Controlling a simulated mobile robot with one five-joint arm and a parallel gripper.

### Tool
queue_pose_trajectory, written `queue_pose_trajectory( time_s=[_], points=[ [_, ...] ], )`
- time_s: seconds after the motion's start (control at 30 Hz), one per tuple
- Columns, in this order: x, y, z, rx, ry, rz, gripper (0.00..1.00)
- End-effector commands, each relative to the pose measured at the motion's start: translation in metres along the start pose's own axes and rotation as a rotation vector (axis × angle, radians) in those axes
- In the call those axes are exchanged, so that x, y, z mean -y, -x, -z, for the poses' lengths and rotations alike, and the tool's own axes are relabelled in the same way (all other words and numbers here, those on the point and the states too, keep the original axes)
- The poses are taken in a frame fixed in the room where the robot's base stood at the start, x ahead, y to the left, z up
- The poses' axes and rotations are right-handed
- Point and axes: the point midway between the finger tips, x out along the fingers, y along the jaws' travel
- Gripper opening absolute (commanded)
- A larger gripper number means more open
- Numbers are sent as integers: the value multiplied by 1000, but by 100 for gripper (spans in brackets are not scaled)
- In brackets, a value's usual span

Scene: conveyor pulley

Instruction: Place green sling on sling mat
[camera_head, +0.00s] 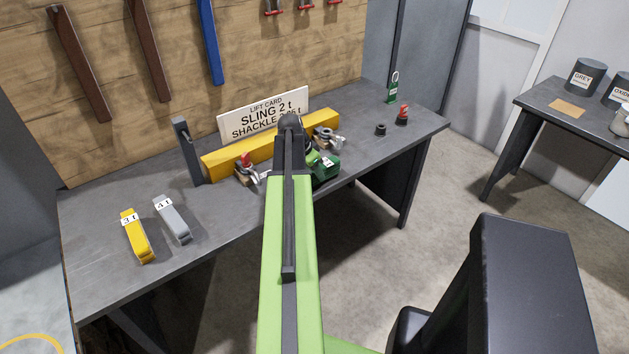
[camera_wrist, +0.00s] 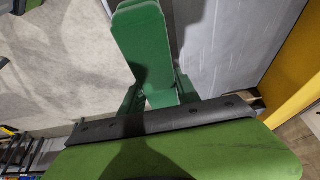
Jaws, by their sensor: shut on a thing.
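The green sling (camera_head: 326,170) shows just right of my arm's end, near the table's front edge. In the wrist view the sling (camera_wrist: 140,45) is a folded green band reaching away from my gripper (camera_wrist: 160,98). My gripper is shut on the sling. In the head view my gripper (camera_head: 313,158) is partly hidden behind my arm. I cannot tell whether the sling touches the table. No mat that I can make out as the sling mat is in view.
A yellow beam (camera_head: 228,158) with shackles lies along the grey table (camera_head: 110,266), before a lift card (camera_head: 262,112). A yellow sling (camera_head: 137,240) and grey sling (camera_head: 173,222) lie at left. A second table (camera_head: 540,105) stands at right, with bare floor between.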

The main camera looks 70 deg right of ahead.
Motion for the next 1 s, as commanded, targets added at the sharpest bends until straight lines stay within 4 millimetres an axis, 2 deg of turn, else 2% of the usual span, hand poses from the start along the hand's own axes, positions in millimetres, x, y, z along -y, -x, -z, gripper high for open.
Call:
queue_pose_trajectory(
  time_s=[0.03, 0.07, 0.27, 0.43, 0.47, 0.6, 1.0],
  points=[
    [0, -16, -7, 0, 0, 0, 0],
    [0, -18, -8, 0, 0, 0, 0],
    [0, -14, -6, 0, 1, 0, 0],
    [0, -18, -8, 0, 1, 1, 0],
    [0, -17, -8, 0, 1, 1, 42],
    [0, -16, -7, 0, 1, 1, 60],
    [1, -10, -6, 0, 2, 1, 60]
  ],
)
